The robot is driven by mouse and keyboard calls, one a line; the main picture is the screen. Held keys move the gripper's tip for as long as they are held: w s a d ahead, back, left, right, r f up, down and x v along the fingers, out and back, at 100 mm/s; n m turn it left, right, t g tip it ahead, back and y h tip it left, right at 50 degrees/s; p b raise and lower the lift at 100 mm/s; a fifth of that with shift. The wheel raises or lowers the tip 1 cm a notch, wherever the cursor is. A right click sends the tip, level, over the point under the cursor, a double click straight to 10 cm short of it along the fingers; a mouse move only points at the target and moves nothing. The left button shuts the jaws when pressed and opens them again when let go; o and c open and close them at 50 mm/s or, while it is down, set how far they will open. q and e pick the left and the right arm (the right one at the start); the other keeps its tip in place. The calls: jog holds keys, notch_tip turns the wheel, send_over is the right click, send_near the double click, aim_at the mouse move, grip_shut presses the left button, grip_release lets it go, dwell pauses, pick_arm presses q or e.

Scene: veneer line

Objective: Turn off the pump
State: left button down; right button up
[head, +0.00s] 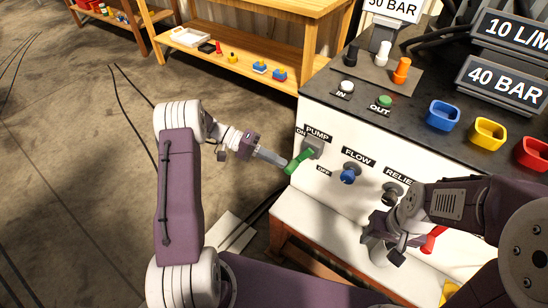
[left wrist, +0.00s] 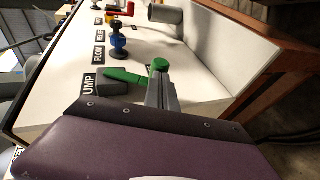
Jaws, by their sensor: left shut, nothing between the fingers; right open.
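The pump switch is a grey block (head: 313,147) with a green lever (head: 299,161) on the white panel front, under the PUMP label. The lever points down and left, out from the panel, with ON above left and OFF below. My left gripper (head: 286,161) is shut and empty, its tips at the lever's outer end. In the left wrist view the green lever (left wrist: 128,77) lies right beside the finger tips (left wrist: 160,85); whether they touch is unclear. My right gripper (head: 384,252) is open, lower right before the panel, partly hidden by its arm.
Right of the pump are the blue FLOW knob (head: 349,174) and the RELIEF valve (head: 391,190); a red handle (head: 434,238) is partly behind my right arm. Colored cups (head: 443,115) and pressure signs stand on the top. A wooden shelf (head: 255,55) stands behind.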

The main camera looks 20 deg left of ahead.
pick_arm(q)
jog(key=shift+s+d+f+n+h+b, duration=0.15)
jog(key=shift+s+d+f+h+b, duration=0.2)
jog(key=shift+d+f+h, duration=0.4)
jog(key=shift+s+d+f+n+h+b, duration=0.15)
jog(key=shift+s+d+f+h+b, duration=0.25)
jog(key=shift+d+f, duration=0.5)
pick_arm(e)
jog(key=shift+f, duration=0.9)
pick_arm(q)
jog(key=shift+d, duration=0.15)
